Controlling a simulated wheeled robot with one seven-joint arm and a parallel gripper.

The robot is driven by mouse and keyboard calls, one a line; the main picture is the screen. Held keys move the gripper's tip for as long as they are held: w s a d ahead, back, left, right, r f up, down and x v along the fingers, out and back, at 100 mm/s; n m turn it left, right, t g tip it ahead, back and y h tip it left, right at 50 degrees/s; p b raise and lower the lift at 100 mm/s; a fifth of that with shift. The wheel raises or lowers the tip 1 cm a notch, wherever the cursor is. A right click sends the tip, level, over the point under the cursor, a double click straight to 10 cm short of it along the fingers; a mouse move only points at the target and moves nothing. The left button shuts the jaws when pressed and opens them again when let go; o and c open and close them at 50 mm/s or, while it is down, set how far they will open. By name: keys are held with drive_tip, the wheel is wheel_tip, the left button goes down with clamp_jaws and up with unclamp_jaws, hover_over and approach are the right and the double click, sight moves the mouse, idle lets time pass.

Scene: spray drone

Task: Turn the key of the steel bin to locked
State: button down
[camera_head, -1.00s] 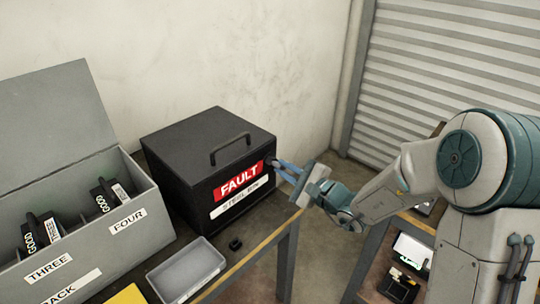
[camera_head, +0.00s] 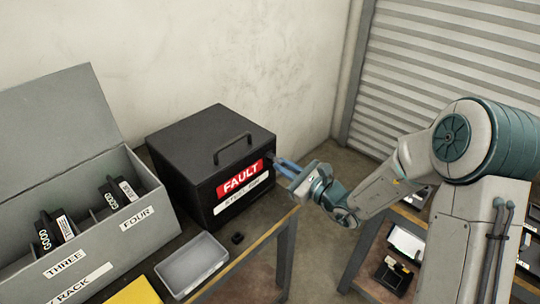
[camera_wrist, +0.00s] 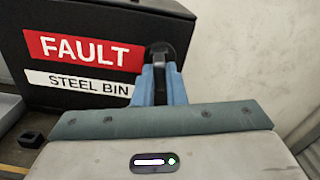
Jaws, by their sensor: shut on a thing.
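The steel bin (camera_head: 205,150) is a black box with a closed lid and a top handle. It carries a red FAULT label and a white STEEL BIN label, which also show in the wrist view (camera_wrist: 20,60). Its key (camera_wrist: 160,50) is a dark piece on a round dark lock, right of the labels. My gripper (camera_wrist: 160,75) is at the bin's front right, its blue fingers shut on the key. In the head view my gripper (camera_head: 278,162) reaches the bin from the right. The fingers hide much of the key, and I cannot tell its exact angle.
A grey rack (camera_head: 100,225) with upright units in labelled slots stands left of the bin. A small grey tray (camera_head: 192,264) and a small black block (camera_head: 238,238) lie in front of the bin. Another bench (camera_head: 365,260) stands at the right.

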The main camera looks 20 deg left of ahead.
drive_tip(key=shift+r+m+p, duration=0.15)
drive_tip(key=shift+m+p, duration=0.8)
drive_tip(key=shift+m, duration=0.05)
drive_tip(key=c, duration=1.9)
unclamp_jaws()
drive_tip(key=o, duration=0.5)
